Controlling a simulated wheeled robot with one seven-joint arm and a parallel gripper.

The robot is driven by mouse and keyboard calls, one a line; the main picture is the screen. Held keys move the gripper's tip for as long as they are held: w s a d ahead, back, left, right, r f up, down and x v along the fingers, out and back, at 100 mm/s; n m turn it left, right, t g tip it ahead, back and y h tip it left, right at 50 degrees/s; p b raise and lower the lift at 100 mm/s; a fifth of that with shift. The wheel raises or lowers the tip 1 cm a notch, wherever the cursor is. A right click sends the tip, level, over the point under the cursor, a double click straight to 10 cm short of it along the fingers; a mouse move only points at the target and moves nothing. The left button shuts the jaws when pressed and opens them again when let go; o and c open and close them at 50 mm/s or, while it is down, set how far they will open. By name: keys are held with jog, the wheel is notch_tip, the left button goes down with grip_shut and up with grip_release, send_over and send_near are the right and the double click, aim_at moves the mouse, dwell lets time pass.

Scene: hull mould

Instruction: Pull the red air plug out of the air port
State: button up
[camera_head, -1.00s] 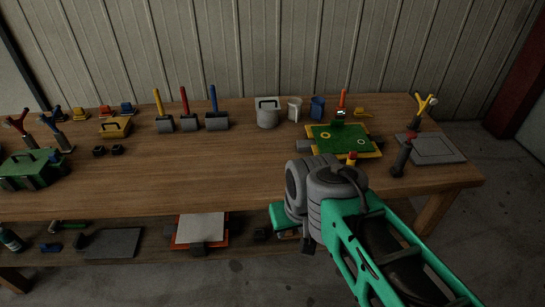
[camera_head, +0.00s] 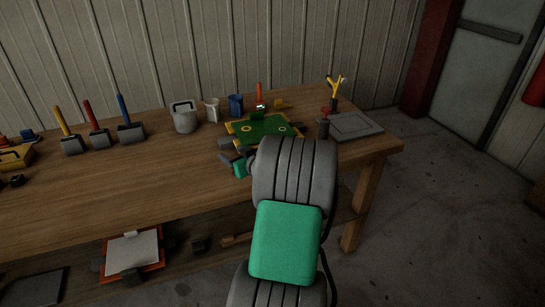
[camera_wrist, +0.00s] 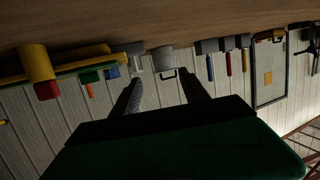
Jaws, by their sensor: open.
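The red air plug (camera_wrist: 47,91) is the red end on a thick yellow air port (camera_wrist: 36,62) at the left of the upside-down wrist view. Both are hidden behind my arm in the head view. The green hull mould with its yellow frame (camera_head: 236,126) lies on the bench; its edge (camera_wrist: 98,53) also shows in the wrist view. My gripper (camera_wrist: 160,79) is open and empty, its two dark fingers apart. The plug is to the left of the fingers in the wrist view, not between them. In the head view my green gripper body shows just in front of the mould's left side.
A grey bucket (camera_head: 185,118), a white cup (camera_head: 212,110) and a blue cup (camera_head: 236,105) stand behind the mould. A grey plate (camera_head: 352,126) and a dark red-topped handle (camera_head: 324,123) are at its right.

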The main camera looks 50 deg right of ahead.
jog(key=s+d+m+h, duration=0.1)
jog(key=s+d+h, duration=0.1)
jog(key=s+d, duration=0.1)
jog(key=s+d+f+m+h, duration=0.1)
jog(key=s+d+h, duration=0.1)
jog(key=d, duration=0.4)
jog(key=s+d+f+m+h+b, duration=0.1)
jog(key=s+d, duration=0.3)
jog(key=shift+s+d+m+t+h, duration=0.15)
jog(key=shift+s+m+t+h, duration=0.25)
jog(key=p+x, duration=0.1)
jog(key=x, duration=0.6)
jog(key=shift+w+d+p, duration=0.25)
jog(key=shift+p, duration=0.05)
jog(key=shift+c, duration=0.3)
grip_shut()
